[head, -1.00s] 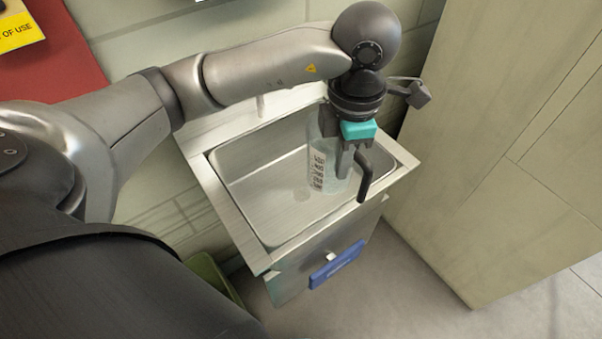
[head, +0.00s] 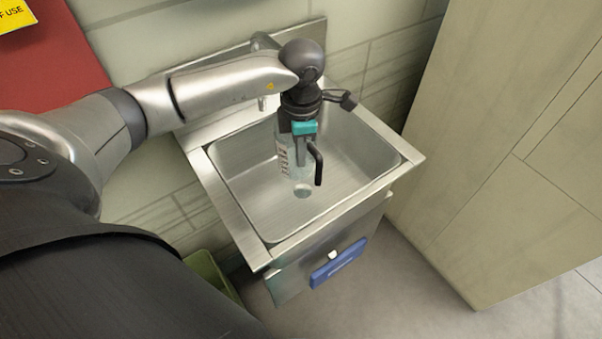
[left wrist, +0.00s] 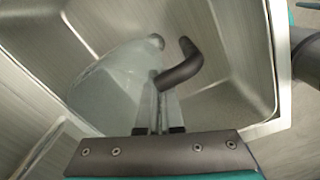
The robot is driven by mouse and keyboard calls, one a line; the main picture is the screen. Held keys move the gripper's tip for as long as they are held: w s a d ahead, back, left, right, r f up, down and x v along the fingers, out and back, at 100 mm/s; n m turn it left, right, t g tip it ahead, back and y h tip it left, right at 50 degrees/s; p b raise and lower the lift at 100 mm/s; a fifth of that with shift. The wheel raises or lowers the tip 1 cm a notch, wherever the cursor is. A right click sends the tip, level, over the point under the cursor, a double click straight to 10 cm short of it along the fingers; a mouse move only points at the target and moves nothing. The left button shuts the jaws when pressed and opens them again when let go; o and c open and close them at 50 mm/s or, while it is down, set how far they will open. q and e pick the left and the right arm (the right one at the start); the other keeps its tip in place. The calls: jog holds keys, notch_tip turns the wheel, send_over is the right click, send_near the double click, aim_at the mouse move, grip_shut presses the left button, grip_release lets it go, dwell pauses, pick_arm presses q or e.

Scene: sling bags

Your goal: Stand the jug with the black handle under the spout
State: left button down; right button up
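The clear jug (head: 284,158) has dark measuring marks and a black handle (head: 319,164). It is over the sink basin, left of the drain in the head view. My left gripper (head: 302,152) points down and is shut on the handle; its fingers (left wrist: 161,108) close around it in the left wrist view, with the jug body (left wrist: 112,82) to the left. I cannot tell whether the jug's base touches the basin. The spout (head: 262,103) shows below my arm, left of and behind the jug; my forearm hides part of the tap. My right gripper is not in view.
The steel sink (head: 235,220) has raised rims and a back panel against the tiled wall. A tall pale cabinet (head: 500,150) stands at the right. A blue item (head: 338,264) is on the sink's front. The basin's right part is free.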

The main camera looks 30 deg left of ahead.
aim_at(301, 174)
pick_arm(q)
notch_tip(301, 174, down, 3)
jog(key=shift+r, duration=0.1)
notch_tip(301, 174, down, 4)
jog(key=shift+f+b, duration=0.1)
jog(key=shift+b, duration=0.55)
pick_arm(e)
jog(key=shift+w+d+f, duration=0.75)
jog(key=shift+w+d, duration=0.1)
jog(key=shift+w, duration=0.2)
pick_arm(q)
jog(key=c, duration=1.1)
grip_release()
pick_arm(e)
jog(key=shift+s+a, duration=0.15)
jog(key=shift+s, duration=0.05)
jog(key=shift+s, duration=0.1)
